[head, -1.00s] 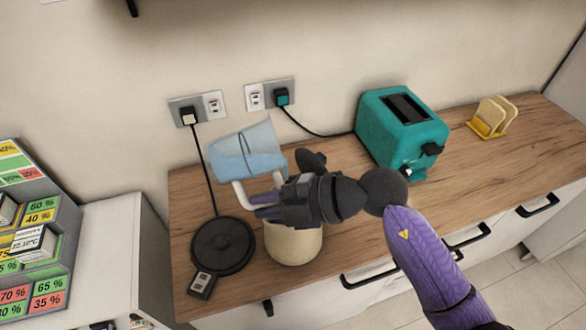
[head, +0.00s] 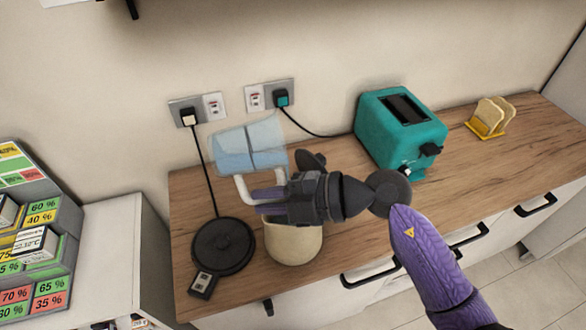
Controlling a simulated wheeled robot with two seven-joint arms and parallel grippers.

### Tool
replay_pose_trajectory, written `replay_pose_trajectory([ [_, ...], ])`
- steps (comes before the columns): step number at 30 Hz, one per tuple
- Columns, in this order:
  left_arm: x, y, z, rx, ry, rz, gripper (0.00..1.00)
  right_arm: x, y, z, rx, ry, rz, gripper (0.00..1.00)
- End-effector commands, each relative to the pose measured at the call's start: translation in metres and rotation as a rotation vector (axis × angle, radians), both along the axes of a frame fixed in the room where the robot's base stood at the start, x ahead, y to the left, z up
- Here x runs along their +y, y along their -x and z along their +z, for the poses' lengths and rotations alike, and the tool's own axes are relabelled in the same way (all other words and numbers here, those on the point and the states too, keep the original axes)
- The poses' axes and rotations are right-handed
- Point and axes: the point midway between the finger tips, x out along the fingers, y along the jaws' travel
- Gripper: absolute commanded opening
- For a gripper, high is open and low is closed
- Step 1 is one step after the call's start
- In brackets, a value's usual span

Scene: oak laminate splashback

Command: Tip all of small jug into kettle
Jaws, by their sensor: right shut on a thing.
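The small jug (head: 232,150) is clear, with a pale handle and blue liquid inside. It is held tilted above the counter, near the wall sockets. My right gripper (head: 268,201) is shut on the jug's handle, below the jug body. The cream kettle (head: 293,245) stands on the counter below my right gripper, beside the round black base. My gripper hides the kettle's top, so I cannot see its opening. No stream of liquid shows between jug and kettle. My left gripper is not in view.
The black round base (head: 223,246) with its cord lies left of the kettle. A teal toaster (head: 400,130) stands right at the back, with toast in a yellow rack (head: 488,119) further right. The wooden counter (head: 460,165) is clear between toaster and front edge.

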Motion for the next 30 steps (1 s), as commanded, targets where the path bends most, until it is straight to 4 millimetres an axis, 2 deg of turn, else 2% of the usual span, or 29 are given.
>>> replay_pose_trajectory([
  [30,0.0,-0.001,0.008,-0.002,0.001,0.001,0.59,-0.002,-0.001,0.016,0.017,-0.109,-0.001,0.0],
])
